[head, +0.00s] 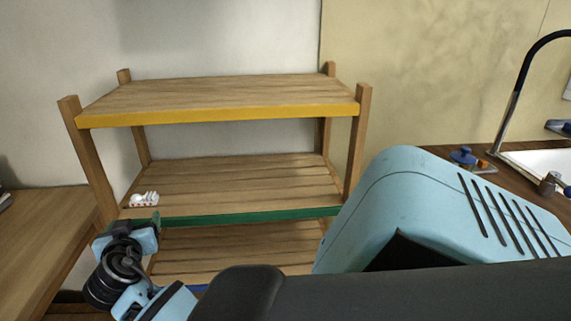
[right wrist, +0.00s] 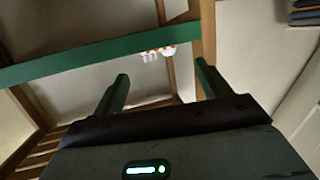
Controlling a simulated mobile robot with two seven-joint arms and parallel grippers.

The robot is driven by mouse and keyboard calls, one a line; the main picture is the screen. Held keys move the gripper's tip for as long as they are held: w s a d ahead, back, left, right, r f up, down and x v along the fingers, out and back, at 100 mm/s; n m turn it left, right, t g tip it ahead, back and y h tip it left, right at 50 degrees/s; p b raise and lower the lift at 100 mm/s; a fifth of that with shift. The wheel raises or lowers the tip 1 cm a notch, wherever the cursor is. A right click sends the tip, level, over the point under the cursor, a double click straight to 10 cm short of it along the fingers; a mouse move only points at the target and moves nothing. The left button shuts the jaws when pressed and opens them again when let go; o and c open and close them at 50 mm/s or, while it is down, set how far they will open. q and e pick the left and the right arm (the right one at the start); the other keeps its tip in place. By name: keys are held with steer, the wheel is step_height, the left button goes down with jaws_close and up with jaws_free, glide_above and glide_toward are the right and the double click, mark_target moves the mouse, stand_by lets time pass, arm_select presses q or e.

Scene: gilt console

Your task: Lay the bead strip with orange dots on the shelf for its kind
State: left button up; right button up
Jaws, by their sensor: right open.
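The bead strip (head: 144,199), white with orange-red marks, lies on the middle shelf (head: 240,185) near its left front corner. That shelf has a green front edge. In the right wrist view the strip (right wrist: 158,53) shows just past the green edge, between and beyond the fingertips. My right gripper (head: 133,225) is at the left front of the rack, just in front of the green edge. Its jaws (right wrist: 161,72) are open with nothing between them, apart from the strip. The top shelf (head: 220,92) has a yellow edge and is bare. My left gripper is out of view.
The lower shelf (head: 235,250) shows a bit of blue edge, and its front is partly hidden by my arm. Wooden rack posts stand at the corners, one (head: 88,150) close to the gripper. A wooden surface (head: 40,235) lies left. A sink and tap (head: 515,95) are at right.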

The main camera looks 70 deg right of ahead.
steer(key=s+a+f+n+y, duration=0.45)
steer(key=s+f, duration=0.25)
steer(key=f, duration=0.5)
steer(key=s+a+f+n+y, duration=0.3)
steer(key=s+a+f+n, duration=0.3)
steer(key=f, duration=0.7)
steer(key=s+a+f+y, duration=0.2)
steer(key=s+a+f, duration=0.1)
steer(key=s, duration=0.7)
steer(key=s+a+f+n+g+y, duration=0.1)
steer(key=s+a+f+y, duration=0.1)
steer(key=s, duration=0.9)
steer(key=s+a+f+g+y, duration=0.1)
steer(key=s+a+f+y, duration=0.2)
steer(key=s, duration=0.7)
steer(key=shift+s+a+f+n, duration=0.15)
steer(key=shift+a+f+n, duration=0.2)
steer(key=shift+a, duration=0.5)
